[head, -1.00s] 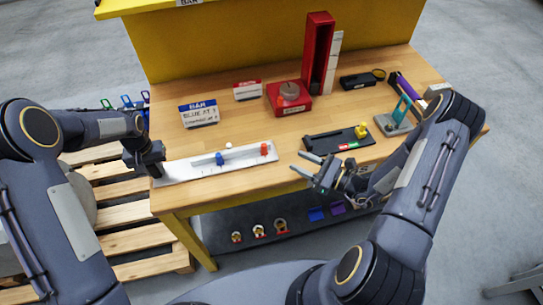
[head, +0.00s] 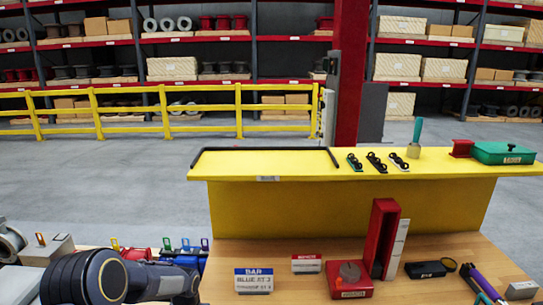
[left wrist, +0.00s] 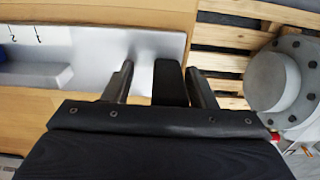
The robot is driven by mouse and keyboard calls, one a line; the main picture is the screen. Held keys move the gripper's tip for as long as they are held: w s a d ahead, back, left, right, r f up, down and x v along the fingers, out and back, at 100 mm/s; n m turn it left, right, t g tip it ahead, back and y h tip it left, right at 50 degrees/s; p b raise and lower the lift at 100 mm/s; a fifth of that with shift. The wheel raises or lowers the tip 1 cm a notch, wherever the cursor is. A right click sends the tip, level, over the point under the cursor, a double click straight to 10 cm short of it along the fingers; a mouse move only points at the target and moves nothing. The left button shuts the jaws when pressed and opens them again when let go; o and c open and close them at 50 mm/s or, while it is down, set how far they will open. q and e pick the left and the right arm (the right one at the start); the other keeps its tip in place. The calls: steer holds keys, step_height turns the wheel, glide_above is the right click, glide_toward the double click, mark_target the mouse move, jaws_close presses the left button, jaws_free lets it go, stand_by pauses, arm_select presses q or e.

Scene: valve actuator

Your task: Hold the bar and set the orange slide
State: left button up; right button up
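In the left wrist view, my left gripper (left wrist: 162,84) is at the end of the pale bar (left wrist: 95,45), its two fingers apart. A dark block (left wrist: 170,82) stands between the fingers, with a gap on its left side and close to the right finger. The bar carries marks "1" and "2", and a bit of the blue slide (left wrist: 3,53) shows at the left edge. The orange slide is out of view now, and so is my right gripper. In the head view, a card headed "BAR" (head: 253,281) stands on the table; its smaller lines are hard to read.
The wooden table (head: 230,254) holds a red box (head: 349,279), a tall red holder (head: 381,238) and a black case (head: 425,269). A yellow shelf (head: 290,166) rises behind. A pallet (left wrist: 225,62) and a grey flanged part (left wrist: 272,82) lie beside the table.

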arm_select(q)
steer(key=shift+w, duration=0.1)
stand_by(0.3)
